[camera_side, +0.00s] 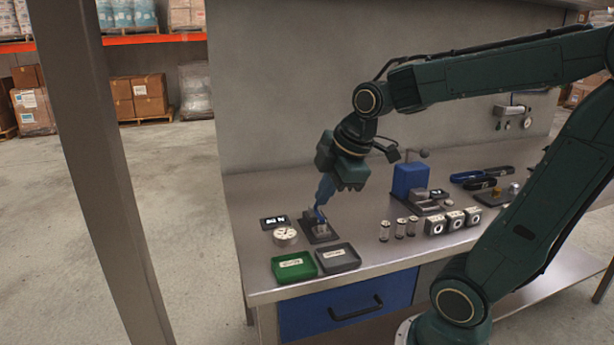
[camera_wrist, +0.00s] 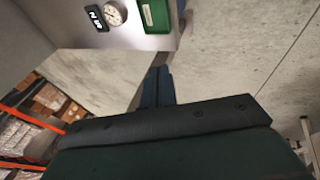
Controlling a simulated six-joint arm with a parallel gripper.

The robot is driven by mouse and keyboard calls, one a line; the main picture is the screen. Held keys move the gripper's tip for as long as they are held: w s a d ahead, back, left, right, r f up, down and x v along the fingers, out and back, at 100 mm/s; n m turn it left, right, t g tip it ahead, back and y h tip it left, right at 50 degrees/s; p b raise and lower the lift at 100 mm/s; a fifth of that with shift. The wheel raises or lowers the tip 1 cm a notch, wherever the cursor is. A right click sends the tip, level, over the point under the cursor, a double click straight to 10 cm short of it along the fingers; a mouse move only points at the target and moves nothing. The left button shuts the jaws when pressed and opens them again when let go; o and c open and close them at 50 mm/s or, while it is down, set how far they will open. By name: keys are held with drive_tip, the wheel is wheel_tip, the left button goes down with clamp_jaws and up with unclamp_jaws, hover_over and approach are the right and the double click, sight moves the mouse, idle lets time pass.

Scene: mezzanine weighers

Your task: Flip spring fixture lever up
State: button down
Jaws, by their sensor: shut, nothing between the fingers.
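The spring fixture (camera_side: 320,230) stands on a dark base plate near the left end of the steel bench in the side view. My gripper (camera_side: 319,207) is at the top of the fixture, pointing down, with its blue fingers shut and empty. The lever is small and mostly hidden by the fingers, so I cannot tell its angle or whether the fingers touch it. In the wrist view my gripper's blue fingers (camera_wrist: 158,84) show close together, and the fixture does not show.
A round dial gauge (camera_side: 285,236) and a black digital display (camera_side: 274,221) sit left of the fixture. Green (camera_side: 293,267) and grey (camera_side: 338,258) trays lie in front. A blue press (camera_side: 410,178), cylinders (camera_side: 400,228) and square blocks (camera_side: 454,220) stand to the right.

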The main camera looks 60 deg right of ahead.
drive_tip(key=w+d+f+n, duration=0.2)
drive_tip(key=d+f+n, duration=0.1)
drive_tip(key=d+n, duration=0.3)
drive_tip(key=w+d+f+n, duration=0.3)
drive_tip(key=d+n, duration=0.3)
drive_tip(key=d, duration=0.4)
drive_tip(key=shift+w+f+g+h, duration=0.3)
drive_tip(key=shift+f+g+h, duration=0.1)
drive_tip(key=shift+f, duration=0.05)
drive_tip(key=shift+f, duration=0.15)
drive_tip(key=x, duration=1)
drive_tip(key=shift+w+d+r, duration=0.15)
drive_tip(key=shift+d+r, duration=0.5)
drive_tip(key=shift+d, duration=0.15)
drive_tip(key=shift+w+d+r, duration=0.15)
drive_tip(key=shift+d+r, duration=0.45)
drive_tip(key=shift+d, duration=0.2)
